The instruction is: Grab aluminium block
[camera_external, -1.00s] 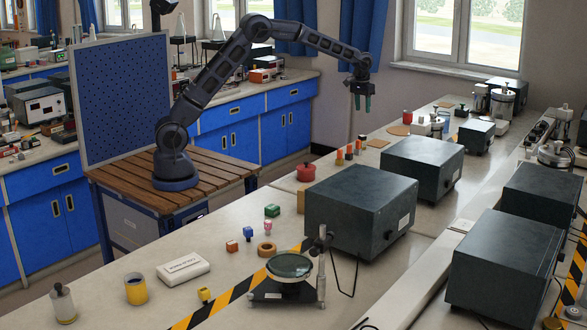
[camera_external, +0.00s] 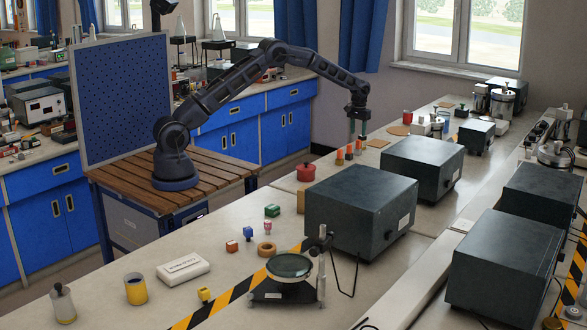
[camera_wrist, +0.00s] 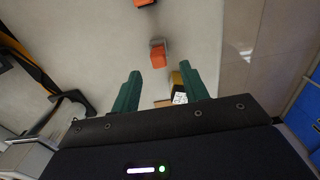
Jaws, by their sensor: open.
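My gripper (camera_external: 358,134) points down over the far end of a row of small orange-topped blocks (camera_external: 349,153) on the bench. In the wrist view, its two green fingers (camera_wrist: 160,75) are apart, with no held object visible between them. An orange block with a greyish face (camera_wrist: 158,54) lies just beyond the fingertips. A small block with a dark-and-yellow side and a patterned white face (camera_wrist: 179,91) shows near the right finger, partly hidden by it. I cannot tell which block is the aluminium one.
A red pot (camera_external: 306,172) stands left of the row. Large dark boxes (camera_external: 360,208) and (camera_external: 422,165) stand to the right. A magnifier stand (camera_external: 289,266), a white box (camera_external: 183,268) and several small coloured blocks are nearer the camera. Tan discs (camera_external: 377,143) lie behind.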

